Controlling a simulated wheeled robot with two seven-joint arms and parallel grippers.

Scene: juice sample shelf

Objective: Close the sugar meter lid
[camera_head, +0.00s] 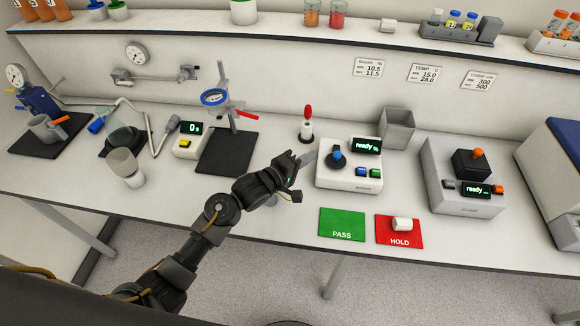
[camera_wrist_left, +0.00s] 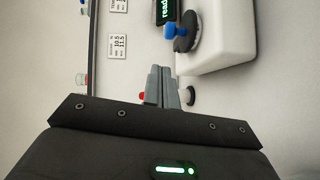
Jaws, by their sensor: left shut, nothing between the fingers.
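The sugar meter (camera_head: 348,178) is a white box on the bench with a "ready %" display, a blue and a green button, and a blue knob on a dark round lid (camera_head: 337,159). Whether the lid is fully seated is hard to tell. In the left wrist view the meter (camera_wrist_left: 225,45) is at the upper right, with the blue-knobbed lid (camera_wrist_left: 183,35) in profile. My left gripper (camera_head: 309,158) is shut and empty, just left of the meter at about lid height. Its fingertips (camera_wrist_left: 161,82) look apart from the lid. My right gripper is not in view.
A red-topped dropper (camera_head: 307,122) stands behind my left gripper. A grey bin (camera_head: 397,128) is behind the meter. Green PASS (camera_head: 342,224) and red HOLD (camera_head: 386,235) mats lie in front; a white-capped piece sits on HOLD. Another meter (camera_head: 462,185) stands to the right.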

